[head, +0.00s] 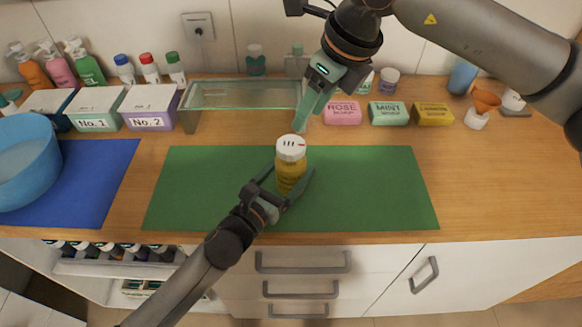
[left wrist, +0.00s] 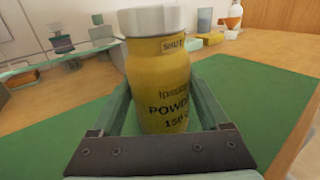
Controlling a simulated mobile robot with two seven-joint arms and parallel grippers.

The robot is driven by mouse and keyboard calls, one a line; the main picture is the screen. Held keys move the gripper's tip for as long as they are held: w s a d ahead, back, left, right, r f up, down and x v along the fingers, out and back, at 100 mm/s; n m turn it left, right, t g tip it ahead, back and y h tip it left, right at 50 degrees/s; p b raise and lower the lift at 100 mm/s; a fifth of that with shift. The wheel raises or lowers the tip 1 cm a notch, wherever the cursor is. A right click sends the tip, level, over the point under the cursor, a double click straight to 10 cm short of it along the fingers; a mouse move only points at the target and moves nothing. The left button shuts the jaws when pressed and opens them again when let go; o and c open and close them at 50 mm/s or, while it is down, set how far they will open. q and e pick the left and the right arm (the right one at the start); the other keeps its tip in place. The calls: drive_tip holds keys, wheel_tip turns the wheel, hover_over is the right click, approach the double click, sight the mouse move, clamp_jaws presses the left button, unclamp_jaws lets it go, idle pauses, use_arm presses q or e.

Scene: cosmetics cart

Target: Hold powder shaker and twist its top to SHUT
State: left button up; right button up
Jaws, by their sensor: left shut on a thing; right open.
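The powder shaker is a yellow bottle (head: 290,174) with a white faceted top (head: 291,148), upright over the green mat (head: 370,190). The top carries dark marks and a small red mark. My left gripper (head: 288,188) is shut around the shaker's body from the front. In the left wrist view the yellow body (left wrist: 160,85) stands between the fingers, with a "SHUT" label just under the top. My right gripper (head: 304,118) is open and empty, pointing down just above and behind the top, apart from it as far as I can tell.
A glass shelf (head: 243,95) stands behind the mat. Rose (head: 342,113), mint (head: 389,113) and yellow (head: 433,114) soaps lie at the back right. Boxes No.1 (head: 94,108) and No.2 (head: 150,107) and a blue bowl (head: 28,165) are at left. The mat's right half is clear.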

use_arm(q)
drive_tip(key=c, duration=0.7)
use_arm(e)
drive_tip(key=o, duration=0.3)
drive_tip(key=shift+a+f, duration=0.1)
drive_tip(key=shift+f, duration=0.05)
drive_tip(key=shift+o, duration=0.8)
drive_tip(key=shift+a+f+n+g+y, duration=0.15)
drive_tip(key=shift+a+n+g+y, duration=0.05)
drive_tip(key=shift+n+g+y, duration=0.2)
drive_tip(key=o, duration=0.3)
drive_tip(key=shift+s+a+f+n+g+y, duration=0.1)
drive_tip(key=shift+a+f+n+g+y, duration=0.15)
drive_tip(key=shift+n+g+y, duration=0.25)
drive_tip(key=shift+a+f+n+g+y, duration=0.1)
drive_tip(key=shift+f+n+g+y, duration=0.15)
drive_tip(key=shift+n+g+y, duration=0.2)
drive_tip(key=shift+w+d+f+n+g+y, duration=0.1)
drive_tip(key=shift+f+n+g+y, duration=0.25)
drive_tip(key=shift+n+y, duration=0.25)
drive_tip(key=shift+w+f+n+g+y, duration=0.1)
drive_tip(key=shift+f+n+g+y, duration=0.1)
drive_tip(key=shift+n+g+y, duration=0.35)
drive_tip(key=n+t+y, duration=0.1)
drive_tip(key=n+y, duration=0.2)
drive_tip(key=y, duration=0.7)
approach(289, 144)
drive_tip(key=a, duration=1)
drive_tip(key=shift+s+f, duration=0.3)
drive_tip(key=shift+s, duration=0.05)
